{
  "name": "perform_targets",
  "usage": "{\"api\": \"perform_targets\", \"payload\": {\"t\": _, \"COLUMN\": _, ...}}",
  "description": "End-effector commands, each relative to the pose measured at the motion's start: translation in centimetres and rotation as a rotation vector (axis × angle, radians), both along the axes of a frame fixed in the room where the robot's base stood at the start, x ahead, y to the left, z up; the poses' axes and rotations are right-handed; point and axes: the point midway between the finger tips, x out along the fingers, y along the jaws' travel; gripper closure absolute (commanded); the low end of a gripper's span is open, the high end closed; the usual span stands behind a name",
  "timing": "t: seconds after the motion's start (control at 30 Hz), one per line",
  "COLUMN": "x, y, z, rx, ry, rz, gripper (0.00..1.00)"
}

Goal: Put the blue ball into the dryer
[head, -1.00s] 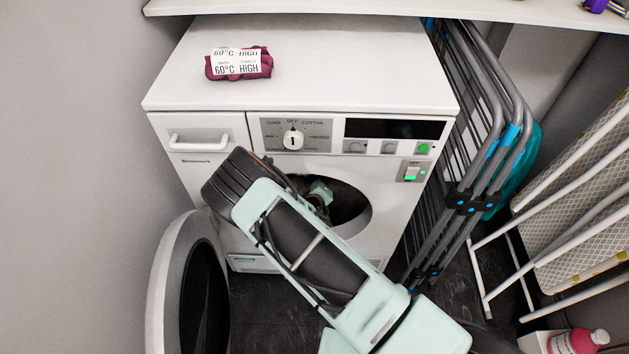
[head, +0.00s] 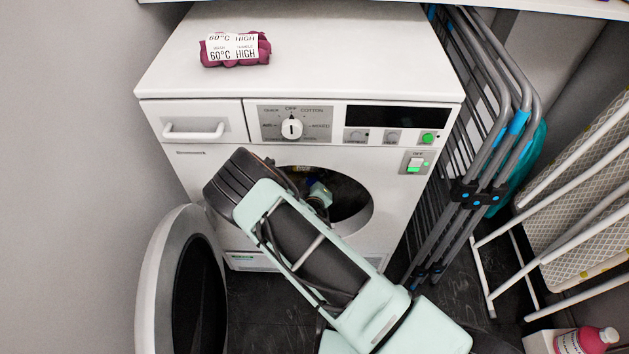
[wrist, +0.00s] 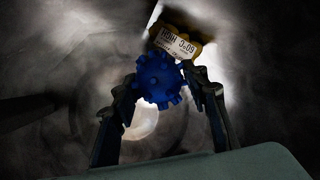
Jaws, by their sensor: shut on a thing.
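The dryer (head: 275,225) stands ahead with its round door (head: 160,290) swung open to the left. My arm reaches through the opening, and my gripper is inside the drum, mostly hidden by the arm in the head view. In the wrist view the blue knobbly ball (wrist: 159,78) sits between the fingertips of my gripper (wrist: 162,92), which is shut on it. A yellowish bundle with a white label (wrist: 178,42) lies in the drum just beyond the ball. The grey drum wall (wrist: 60,60) surrounds them. I cannot tell whether the ball touches the bundle.
A dark red bundle with a white label (head: 235,49) lies on the dryer top. A folded drying rack (head: 470,150) stands close on the right, with an ironing board (head: 590,190) and a pink bottle (head: 588,340) farther right. A wall is on the left.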

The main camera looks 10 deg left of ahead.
Motion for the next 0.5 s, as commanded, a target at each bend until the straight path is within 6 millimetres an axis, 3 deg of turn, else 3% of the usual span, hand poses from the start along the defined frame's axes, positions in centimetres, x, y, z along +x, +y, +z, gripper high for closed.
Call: {"api": "perform_targets", "payload": {"t": 0.5, "x": 0.0, "y": 0.0, "z": -2.9, "rx": 0.000, "ry": 0.000, "rz": 0.000, "gripper": 0.82}}
